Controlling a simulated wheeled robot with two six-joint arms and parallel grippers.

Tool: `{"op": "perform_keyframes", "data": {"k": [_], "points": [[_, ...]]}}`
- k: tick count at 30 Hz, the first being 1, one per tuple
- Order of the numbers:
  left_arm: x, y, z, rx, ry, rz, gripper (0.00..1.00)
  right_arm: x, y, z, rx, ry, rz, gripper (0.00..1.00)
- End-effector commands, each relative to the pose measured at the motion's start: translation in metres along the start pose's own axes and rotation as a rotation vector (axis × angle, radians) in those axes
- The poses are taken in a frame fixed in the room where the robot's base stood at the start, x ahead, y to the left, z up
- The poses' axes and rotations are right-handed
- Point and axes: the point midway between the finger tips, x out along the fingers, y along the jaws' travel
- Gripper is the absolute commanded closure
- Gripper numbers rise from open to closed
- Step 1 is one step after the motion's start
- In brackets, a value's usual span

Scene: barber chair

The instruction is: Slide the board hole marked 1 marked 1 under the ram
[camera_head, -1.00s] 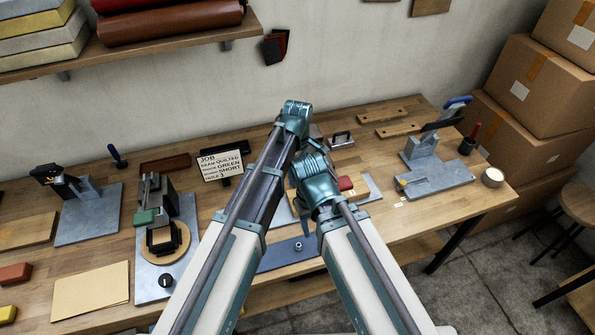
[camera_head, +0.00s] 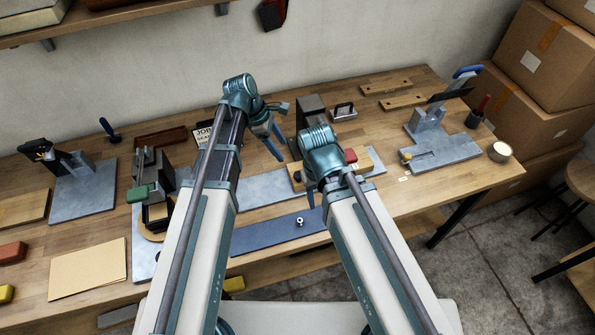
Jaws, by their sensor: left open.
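A grey press-like column (camera_head: 310,115) stands at the back middle; I cannot be sure it holds the ram. A grey plate (camera_head: 262,188) lies in front of it. A light wooden piece (camera_head: 297,178) on that plate is mostly hidden by my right arm; it may be the board, but no mark 1 is readable. My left gripper (camera_head: 273,135) is open and empty above the back of the plate, left of the column. My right gripper (camera_head: 310,198) points down in front of the plate; its wrist hides most of the fingers and their opening.
A dark blue strip (camera_head: 275,235) with a small knob lies at the bench front. A job card (camera_head: 203,135) is partly hidden. Metal fixtures stand left (camera_head: 85,190) and right (camera_head: 440,150). Two wooden strips lie at the back right.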

Motion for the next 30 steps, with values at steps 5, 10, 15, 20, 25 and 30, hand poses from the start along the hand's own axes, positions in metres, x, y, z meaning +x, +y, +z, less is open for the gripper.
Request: {"op": "perform_keyframes", "data": {"k": [5, 10, 15, 20, 25, 30], "points": [[0.013, 0.000, -0.001, 0.001, 0.001, 0.000, 0.29, 0.012, -0.001, -0.001, -0.002, 0.000, 0.000, 0.47], [0.033, 0.000, -0.002, 0.004, 0.002, -0.001, 0.29, 0.031, -0.003, -0.002, -0.005, 0.000, 0.001, 0.47], [0.059, 0.000, -0.003, 0.003, 0.002, -0.001, 0.29, 0.055, -0.005, -0.003, -0.004, 0.000, 0.001, 0.47], [0.084, 0.000, -0.003, 0.004, 0.002, 0.000, 0.29, 0.078, -0.007, -0.005, -0.003, 0.000, 0.001, 0.47], [0.110, 0.000, -0.003, 0.003, 0.002, 0.000, 0.29, 0.102, -0.010, -0.006, -0.002, 0.000, 0.001, 0.47], [0.131, 0.000, -0.002, 0.004, 0.003, -0.001, 0.29, 0.121, -0.011, -0.007, -0.002, 0.000, 0.001, 0.47]]}}
